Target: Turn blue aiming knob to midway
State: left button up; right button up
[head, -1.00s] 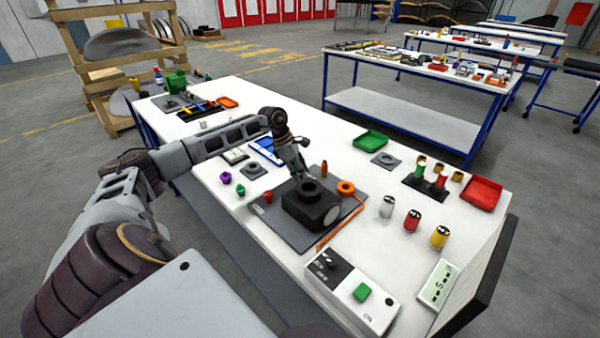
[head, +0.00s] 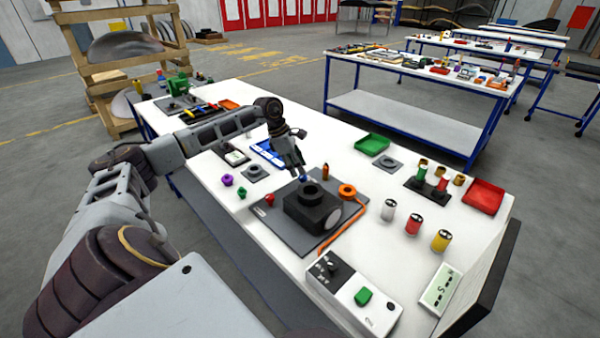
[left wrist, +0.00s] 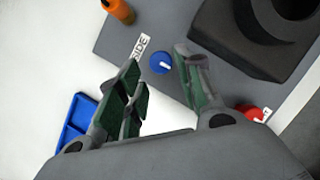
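The blue aiming knob (left wrist: 161,63) is small and round with a white pointer mark, on a grey board (left wrist: 110,43) beside a white label. In the head view the blue knob (head: 304,178) is a small spot behind the black block (head: 304,212), just below my left gripper (head: 297,168). In the left wrist view my left gripper (left wrist: 160,82) is open and empty, its green-padded fingers apart, with the knob showing in the gap between them. The fingers look clear of the knob. My right gripper is not in view.
A red knob (left wrist: 253,112) is on the same board, by the right finger. The dark block (left wrist: 258,35) stands close to the blue knob. An orange ring (head: 347,190) is to the right.

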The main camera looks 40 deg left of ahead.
pick_arm(q)
jog(key=v, duration=0.7)
jog(key=shift+s+r, duration=0.15)
jog(key=shift+r, duration=0.2)
jog(key=shift+a+r, duration=0.15)
